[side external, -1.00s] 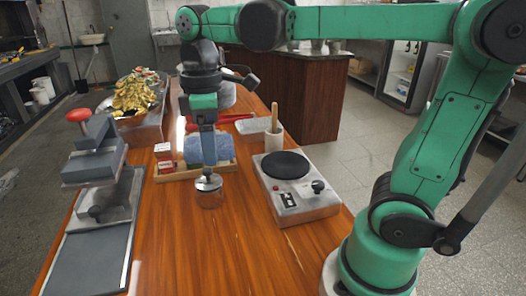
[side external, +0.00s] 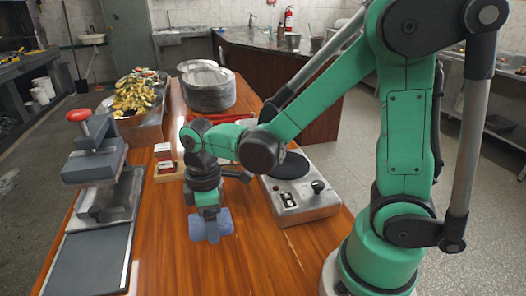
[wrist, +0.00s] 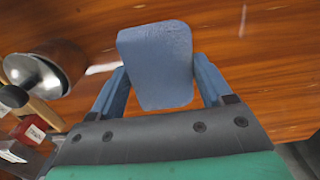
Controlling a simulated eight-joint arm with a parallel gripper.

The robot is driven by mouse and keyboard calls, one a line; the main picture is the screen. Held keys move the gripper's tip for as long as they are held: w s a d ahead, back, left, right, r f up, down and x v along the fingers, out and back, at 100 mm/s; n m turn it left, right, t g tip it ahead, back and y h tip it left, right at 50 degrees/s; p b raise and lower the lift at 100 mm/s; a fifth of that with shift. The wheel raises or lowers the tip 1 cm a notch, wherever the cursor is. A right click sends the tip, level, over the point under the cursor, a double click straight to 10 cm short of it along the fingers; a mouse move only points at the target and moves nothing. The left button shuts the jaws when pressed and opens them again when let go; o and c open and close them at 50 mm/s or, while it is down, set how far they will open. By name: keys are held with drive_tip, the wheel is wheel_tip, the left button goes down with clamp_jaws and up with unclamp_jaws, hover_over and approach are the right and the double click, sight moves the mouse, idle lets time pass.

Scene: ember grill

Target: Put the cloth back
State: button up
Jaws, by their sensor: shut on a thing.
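My gripper (side external: 210,232) is shut on the blue cloth (wrist: 155,65), a soft rounded block held between its two blue fingers in the wrist view. In the side view the cloth (side external: 226,219) shows only partly around the fingers, low over the front middle of the wooden table. I cannot tell whether it touches the table. The wooden tray (side external: 166,176) behind holds small red and white boxes (side external: 164,152); my arm hides much of it.
A metal-lidded jar (wrist: 45,70) stands close by in the wrist view, hidden in the side view. The hot plate (side external: 300,200) is at right and the red-knobbed press (side external: 95,160) at left. The table front (side external: 190,270) is clear.

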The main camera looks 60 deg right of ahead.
sight(215, 246)
drive_tip(key=shift+f, duration=2.4)
drive_tip(key=shift+f, duration=0.15)
drive_tip(key=o, duration=1.2)
